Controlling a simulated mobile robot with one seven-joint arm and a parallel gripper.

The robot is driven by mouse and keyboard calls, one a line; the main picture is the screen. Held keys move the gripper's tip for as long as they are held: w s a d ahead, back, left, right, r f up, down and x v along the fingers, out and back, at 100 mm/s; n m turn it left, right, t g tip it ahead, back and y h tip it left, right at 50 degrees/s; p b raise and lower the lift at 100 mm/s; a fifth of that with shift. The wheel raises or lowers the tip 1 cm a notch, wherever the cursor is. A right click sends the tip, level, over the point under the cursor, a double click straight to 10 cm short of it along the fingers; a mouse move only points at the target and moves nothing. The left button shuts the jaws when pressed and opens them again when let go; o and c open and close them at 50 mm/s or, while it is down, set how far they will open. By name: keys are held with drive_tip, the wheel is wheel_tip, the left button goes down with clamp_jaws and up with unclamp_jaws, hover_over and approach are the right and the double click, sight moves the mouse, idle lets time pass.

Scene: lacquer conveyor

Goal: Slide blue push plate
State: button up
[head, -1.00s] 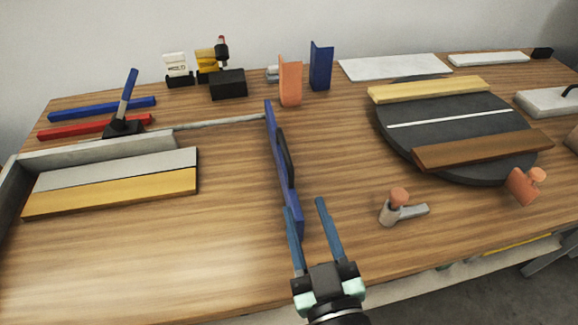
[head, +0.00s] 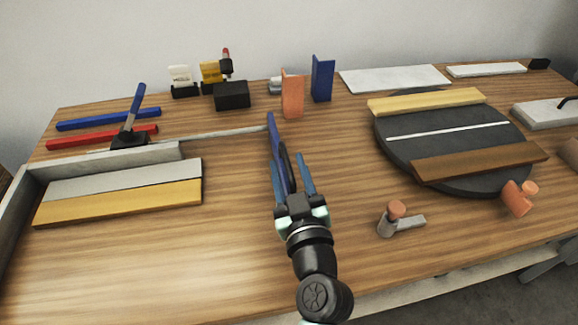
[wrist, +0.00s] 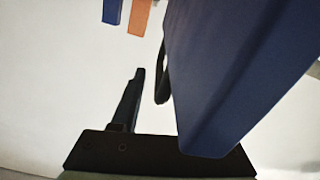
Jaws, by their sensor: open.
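The blue push plate (head: 273,135) stands upright on the table, long and narrow, with a dark handle on its right face, and a grey rod running left from its far end. My gripper (head: 290,175) is open at the plate's near end. One finger is along the plate's left side and the other is to the right of it. The plate (wrist: 225,70) fills much of the wrist view and hides one finger; the other finger (wrist: 128,100) shows left of the dark handle (wrist: 162,75). I cannot tell whether the fingers touch the plate.
Left of the plate, a silver bar (head: 125,180) and a yellow bar (head: 120,206) lie against a grey rail (head: 110,160). Right are a dark round turntable (head: 460,150) and a small clamp (head: 388,224). Orange (head: 292,95) and blue (head: 322,80) upright blocks stand behind. Table between plate and bars is clear.

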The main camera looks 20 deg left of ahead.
drive_tip(key=shift+c, duration=0.3)
clamp_jaws()
idle(1.1)
